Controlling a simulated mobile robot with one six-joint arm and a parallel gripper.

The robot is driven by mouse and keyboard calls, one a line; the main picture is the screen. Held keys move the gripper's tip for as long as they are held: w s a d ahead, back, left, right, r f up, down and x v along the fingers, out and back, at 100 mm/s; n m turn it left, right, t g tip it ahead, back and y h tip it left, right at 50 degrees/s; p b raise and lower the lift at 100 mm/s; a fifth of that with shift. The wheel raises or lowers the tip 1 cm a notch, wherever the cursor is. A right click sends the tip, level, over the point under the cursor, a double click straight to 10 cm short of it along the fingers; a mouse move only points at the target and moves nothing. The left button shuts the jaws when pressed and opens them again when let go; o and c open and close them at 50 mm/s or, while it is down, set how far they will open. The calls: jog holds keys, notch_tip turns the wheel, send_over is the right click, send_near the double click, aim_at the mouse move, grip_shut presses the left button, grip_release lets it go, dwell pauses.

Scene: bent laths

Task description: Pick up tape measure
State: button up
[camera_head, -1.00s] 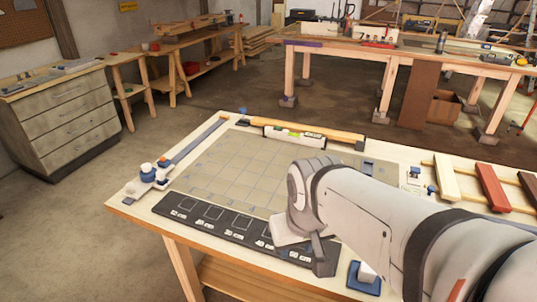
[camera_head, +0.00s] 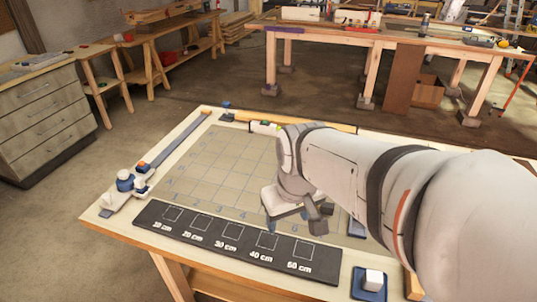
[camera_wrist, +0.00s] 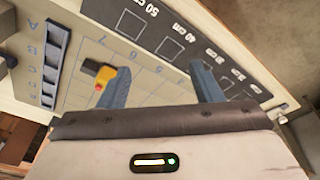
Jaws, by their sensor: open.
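A small yellow and black tape measure with a red part (camera_wrist: 102,76) lies on the gridded mat in the wrist view. It is beside the left finger, which partly overlaps it in the picture. It does not lie between the fingers. In the head view my arm hides it. My gripper (camera_wrist: 162,84) is open and empty, its two blue-grey fingers apart over the mat. In the head view my gripper (camera_head: 293,222) hangs low over the front part of the gridded mat (camera_head: 215,165).
A black strip with length labels (camera_head: 232,243) runs along the bench's front edge. Blue and white fittings (camera_head: 128,185) stand at the left. A spirit level (camera_head: 262,127) lies at the back.

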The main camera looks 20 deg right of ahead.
jog(key=w+d+f+n+b, duration=0.1)
jog(key=w+d, duration=0.1)
jog(key=w, duration=0.1)
jog(key=w+d+f+n+g+b, duration=0.1)
jog(key=w+d+n, duration=0.1)
jog(key=w, duration=0.1)
jog(key=w+d+f+n+b, duration=0.1)
jog(key=w+d+f+n, duration=0.1)
jog(key=w, duration=0.2)
jog(key=w+d+f+n, duration=0.1)
jog(key=w+d, duration=0.1)
jog(key=w+d+f+n+g+b, duration=0.1)
jog(key=w+d+f+n, duration=0.1)
jog(key=w+d+f+n+b, duration=0.1)
jog(key=w+d+f, duration=0.1)
jog(key=w+d, duration=0.1)
jog(key=shift+d+f+n, duration=0.1)
jog(key=shift+f+n, duration=0.1)
jog(key=shift+n, duration=0.1)
jog(key=shift+d+f, duration=0.15)
jog(key=shift+f, duration=0.15)
notch_tip(320, 180, down, 7)
jog(key=shift+f+b, duration=0.1)
jog(key=shift+b, duration=0.3)
jog(key=shift+s, duration=0.1)
jog(key=c, duration=1.3)
